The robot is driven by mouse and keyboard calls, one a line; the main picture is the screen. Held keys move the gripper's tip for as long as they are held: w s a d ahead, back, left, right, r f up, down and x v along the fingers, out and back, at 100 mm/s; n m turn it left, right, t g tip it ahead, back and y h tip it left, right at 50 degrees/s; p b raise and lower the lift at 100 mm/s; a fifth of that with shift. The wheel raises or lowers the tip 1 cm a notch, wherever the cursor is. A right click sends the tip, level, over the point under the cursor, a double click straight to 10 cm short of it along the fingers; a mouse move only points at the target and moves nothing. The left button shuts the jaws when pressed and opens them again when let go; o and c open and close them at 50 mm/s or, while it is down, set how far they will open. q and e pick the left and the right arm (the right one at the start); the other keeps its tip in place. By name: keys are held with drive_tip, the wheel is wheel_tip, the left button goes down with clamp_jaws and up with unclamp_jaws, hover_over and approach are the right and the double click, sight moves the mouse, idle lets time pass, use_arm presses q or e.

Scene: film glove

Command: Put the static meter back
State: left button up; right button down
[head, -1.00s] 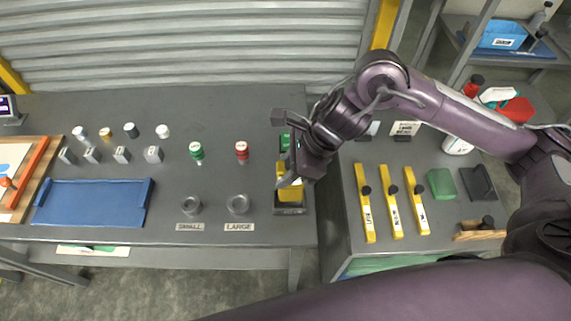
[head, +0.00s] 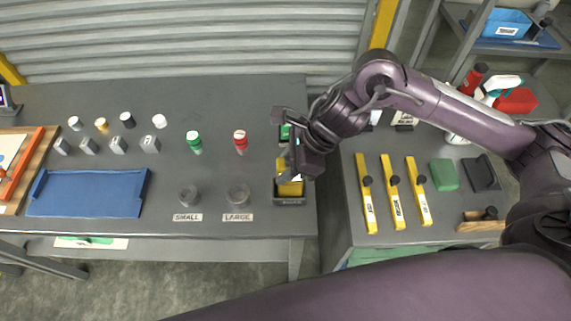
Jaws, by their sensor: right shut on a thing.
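The static meter (head: 290,188) is a yellow device at the right end of the grey bench. It sits at a dark cradle (head: 289,201) with a label on its front edge. Its lower part shows; its upper part is hidden by my gripper. My right gripper (head: 290,165) is shut on the meter from above. I cannot tell whether the meter rests fully on the cradle's floor. My left gripper is not in view.
Green (head: 194,142) and red (head: 240,141) capped items stand left of the meter, behind two round holders marked SMALL and LARGE. A blue tray (head: 88,193) lies further left. Several yellow tools lie on the right-hand bench (head: 350,215).

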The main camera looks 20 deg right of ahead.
drive_tip(key=shift+f, duration=0.25)
drive_tip(key=c, duration=1)
unclamp_jaws()
drive_tip(key=shift+o, duration=0.2)
drive_tip(key=shift+r+b, duration=0.1)
drive_tip(key=shift+b, duration=0.2)
